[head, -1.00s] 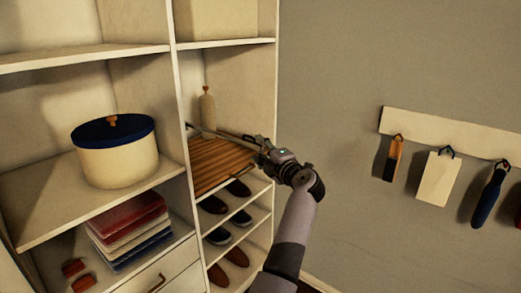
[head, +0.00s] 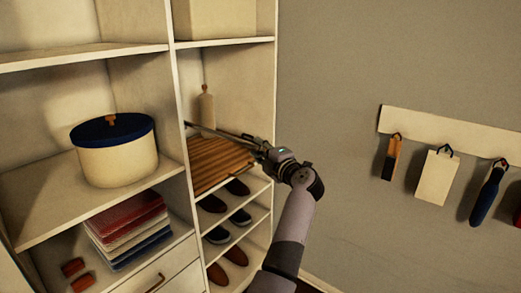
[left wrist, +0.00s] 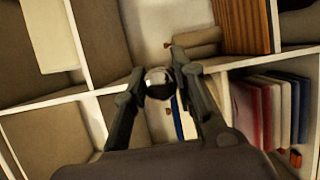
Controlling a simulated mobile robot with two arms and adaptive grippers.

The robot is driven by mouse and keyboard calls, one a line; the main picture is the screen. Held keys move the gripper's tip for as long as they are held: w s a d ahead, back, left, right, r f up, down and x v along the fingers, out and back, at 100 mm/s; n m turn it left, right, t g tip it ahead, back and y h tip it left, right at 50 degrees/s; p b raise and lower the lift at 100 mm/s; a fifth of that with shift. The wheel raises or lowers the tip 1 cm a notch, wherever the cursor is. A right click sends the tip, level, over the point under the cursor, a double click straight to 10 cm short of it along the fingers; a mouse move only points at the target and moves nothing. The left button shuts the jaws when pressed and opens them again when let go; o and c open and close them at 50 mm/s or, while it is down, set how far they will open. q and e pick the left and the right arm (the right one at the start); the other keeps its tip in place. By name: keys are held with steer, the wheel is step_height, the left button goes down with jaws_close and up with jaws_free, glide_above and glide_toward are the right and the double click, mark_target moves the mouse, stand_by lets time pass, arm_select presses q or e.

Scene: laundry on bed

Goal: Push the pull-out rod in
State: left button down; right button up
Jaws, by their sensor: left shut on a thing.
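The pull-out rod (head: 210,130) is a thin metallic bar at the front of the right-hand closet column, just above a brown slatted wooden board. My left gripper (head: 250,141) is at the rod's right end. In the left wrist view, the rod's shiny round end (left wrist: 159,78) sits between the two dark fingers of my left gripper (left wrist: 157,72), which is shut on it. The rest of the rod is hidden in that view. My right gripper is not in view.
The wooden board (head: 215,160) lies just below the rod, with a beige bottle-like object (head: 207,108) behind. Shoes (head: 213,204) fill the lower shelves. A blue-lidded round box (head: 115,160) and folded cloths (head: 125,230) are left. A hook rail (head: 440,130) is on the right wall.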

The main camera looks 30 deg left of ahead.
arm_select(q)
steer(key=shift+f, duration=0.1)
steer(key=shift+a, duration=0.1)
steer(key=p, duration=0.2)
glide_toward(205, 131)
steer(key=w, duration=0.2)
steer(key=w+d, duration=0.1)
steer(key=w, duration=0.1)
steer(key=shift+w, duration=0.3)
steer(key=a+b, duration=0.1)
steer(key=a, duration=0.2)
steer(key=a+b, duration=0.1)
steer(key=a, duration=0.3)
steer(key=w+a+b, duration=0.1)
steer(key=a, duration=0.2)
steer(key=shift+a+f, duration=0.15)
steer(key=shift+a, duration=0.15)
steer(key=shift+a+b, duration=0.35)
steer(key=shift+a, duration=0.4)
steer(key=c, duration=1.3)
jaws_free()
